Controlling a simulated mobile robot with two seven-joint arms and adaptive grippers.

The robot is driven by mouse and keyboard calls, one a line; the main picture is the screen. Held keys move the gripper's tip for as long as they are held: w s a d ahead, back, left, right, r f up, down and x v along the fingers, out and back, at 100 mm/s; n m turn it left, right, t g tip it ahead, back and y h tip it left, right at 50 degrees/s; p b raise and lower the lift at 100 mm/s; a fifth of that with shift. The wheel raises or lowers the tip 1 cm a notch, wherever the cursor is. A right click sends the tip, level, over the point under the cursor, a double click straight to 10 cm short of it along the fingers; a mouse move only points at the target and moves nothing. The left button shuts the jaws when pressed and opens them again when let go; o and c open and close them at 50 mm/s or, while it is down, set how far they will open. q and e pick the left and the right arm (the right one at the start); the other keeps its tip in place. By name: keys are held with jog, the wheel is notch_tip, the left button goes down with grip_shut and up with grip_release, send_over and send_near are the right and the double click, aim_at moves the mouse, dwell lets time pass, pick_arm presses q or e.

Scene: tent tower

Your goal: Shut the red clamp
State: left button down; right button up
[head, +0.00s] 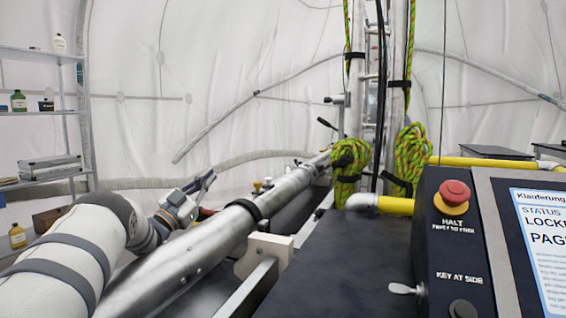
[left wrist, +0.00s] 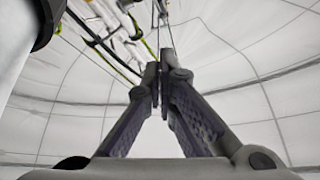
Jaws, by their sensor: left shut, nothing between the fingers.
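My left gripper (head: 205,182) is beside the left side of the long silver tube, fingers pointing up and away. In the left wrist view its two fingers (left wrist: 162,85) come together at the tips with nothing between them. A small red part (head: 205,213) shows just behind my gripper, next to the tube. It may be the red clamp, but it is mostly hidden and I cannot tell whether it is open or shut. No red clamp shows in the left wrist view. My right gripper is not in view.
The silver tube (head: 225,235) runs diagonally away to a mast hung with green rope coils (head: 350,160). A control box with a red halt button (head: 455,193) stands at right. A dark flat surface (head: 345,260) lies between. Shelves (head: 38,115) stand at far left.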

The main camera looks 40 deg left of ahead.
pick_arm(q)
jog(key=shift+f, duration=0.15)
dwell(0.4)
jog(key=v, duration=0.7)
jog(key=shift+f, duration=0.2)
jog(key=shift+s, duration=0.1)
